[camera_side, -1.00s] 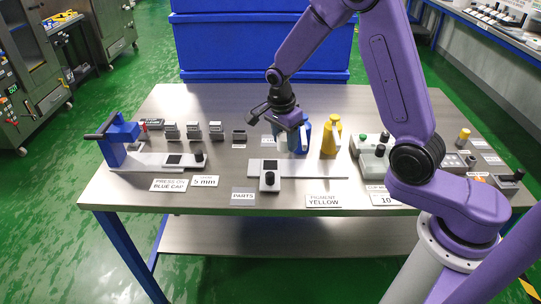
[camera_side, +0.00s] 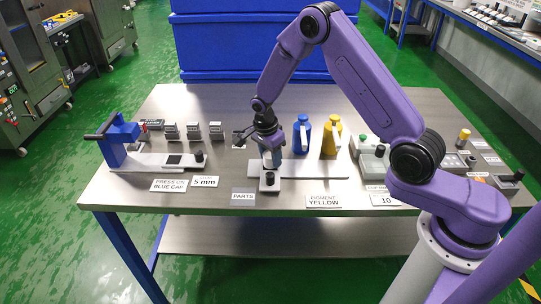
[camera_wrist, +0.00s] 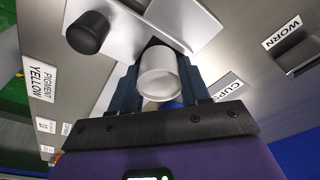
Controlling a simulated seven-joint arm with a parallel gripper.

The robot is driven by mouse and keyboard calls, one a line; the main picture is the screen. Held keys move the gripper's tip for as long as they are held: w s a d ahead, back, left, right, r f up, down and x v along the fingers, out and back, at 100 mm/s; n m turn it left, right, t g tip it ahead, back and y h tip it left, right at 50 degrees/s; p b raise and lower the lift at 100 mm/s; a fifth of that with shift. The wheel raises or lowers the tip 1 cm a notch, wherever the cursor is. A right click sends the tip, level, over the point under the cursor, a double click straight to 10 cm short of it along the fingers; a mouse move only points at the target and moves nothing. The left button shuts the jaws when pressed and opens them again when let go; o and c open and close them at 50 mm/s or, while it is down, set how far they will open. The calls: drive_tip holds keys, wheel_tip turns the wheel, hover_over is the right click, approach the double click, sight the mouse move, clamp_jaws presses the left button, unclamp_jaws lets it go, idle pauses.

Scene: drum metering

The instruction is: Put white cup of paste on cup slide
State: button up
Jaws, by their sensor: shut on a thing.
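The white cup (camera_wrist: 160,72) is between my gripper's fingers in the wrist view, its open round rim toward the camera. My gripper (camera_wrist: 160,85) is shut on it. In the side view, my gripper (camera_side: 272,158) points down at the left end of the cup slide (camera_side: 318,169), and the cup is mostly hidden there. In the wrist view the light metal slide (camera_wrist: 130,35) with its black knob (camera_wrist: 87,33) lies right beside and behind the cup. I cannot tell whether the cup touches the slide.
Blue (camera_side: 302,137) and yellow (camera_side: 331,137) bottles stand just behind the slide. A blue press (camera_side: 118,138) is at the left, with several small grey blocks (camera_side: 194,131) behind it. A control box (camera_side: 371,152) stands to the right. The front strip carries label cards.

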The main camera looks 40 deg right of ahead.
sight(266, 157)
drive_tip(key=shift+f, duration=0.15)
drive_tip(key=o, duration=1.2)
drive_tip(key=shift+c, duration=0.2)
wheel_tip(266, 157, up, 12)
drive_tip(key=a, duration=0.2)
drive_tip(key=s+a+r+n, duration=0.4)
drive_tip(key=s+a+n, duration=0.15)
drive_tip(key=n, duration=0.25)
drive_tip(key=s+d+r+n+y, duration=0.1)
drive_tip(key=s+d+r+n, duration=0.1)
drive_tip(key=s+n, duration=0.9)
drive_tip(key=s+d+r+n+y, duration=0.1)
drive_tip(key=s+d+n, duration=0.1)
drive_tip(key=s+n, duration=0.9)
drive_tip(key=s, duration=0.7)
drive_tip(key=shift+s+d+r+n, duration=0.15)
drive_tip(key=shift+s+r+n, duration=0.15)
drive_tip(key=shift+s+r, duration=0.1)
